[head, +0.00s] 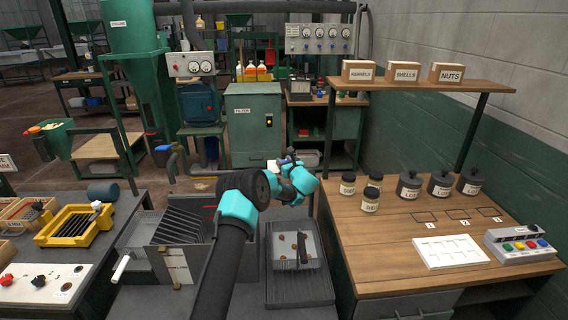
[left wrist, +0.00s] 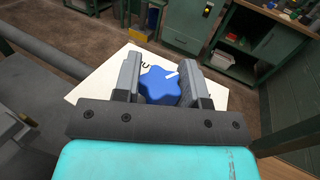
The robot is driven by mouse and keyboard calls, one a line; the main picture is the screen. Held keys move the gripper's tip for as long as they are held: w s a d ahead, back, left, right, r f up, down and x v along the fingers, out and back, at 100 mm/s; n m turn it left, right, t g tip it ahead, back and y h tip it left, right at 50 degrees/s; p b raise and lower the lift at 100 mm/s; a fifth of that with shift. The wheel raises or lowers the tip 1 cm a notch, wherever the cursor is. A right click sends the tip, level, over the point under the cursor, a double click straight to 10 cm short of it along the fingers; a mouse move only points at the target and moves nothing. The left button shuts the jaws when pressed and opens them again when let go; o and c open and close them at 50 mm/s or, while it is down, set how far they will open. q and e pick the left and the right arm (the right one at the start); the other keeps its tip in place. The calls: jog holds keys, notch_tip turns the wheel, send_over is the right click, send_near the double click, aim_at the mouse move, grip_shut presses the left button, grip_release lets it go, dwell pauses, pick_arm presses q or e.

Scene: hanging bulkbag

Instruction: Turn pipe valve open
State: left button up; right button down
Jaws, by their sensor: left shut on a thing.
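A blue lobed valve knob (left wrist: 159,88) with a white pointer mark sits in front of a white label plate (left wrist: 98,84) in the left wrist view. The mark points up and to the right. My left gripper (left wrist: 160,80) has one grey finger on each side of the knob and is shut on it. The plate's lettering is mostly hidden behind the knob and fingers. In the head view my left gripper (head: 285,161) is at the middle, beyond the grey bins, and the knob is hidden there. My right gripper is not in view.
A wooden bench (head: 400,240) with jars and a white tray (head: 450,251) stands at right. A slotted grey bin (head: 180,228) and a grey tray (head: 299,290) lie below my left arm. A green filter cabinet (head: 252,125) stands behind my left gripper.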

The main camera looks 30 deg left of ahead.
pick_arm(q)
jog(key=shift+m+t+h, duration=1.5)
jog(key=shift+m+t, duration=0.1)
jog(key=shift+t, duration=0.4)
jog(key=shift+h, duration=0.3)
jog(key=o, duration=0.9)
jog(key=shift+d, duration=0.1)
jog(key=v, duration=1.2)
jog(key=shift+f, duration=0.15)
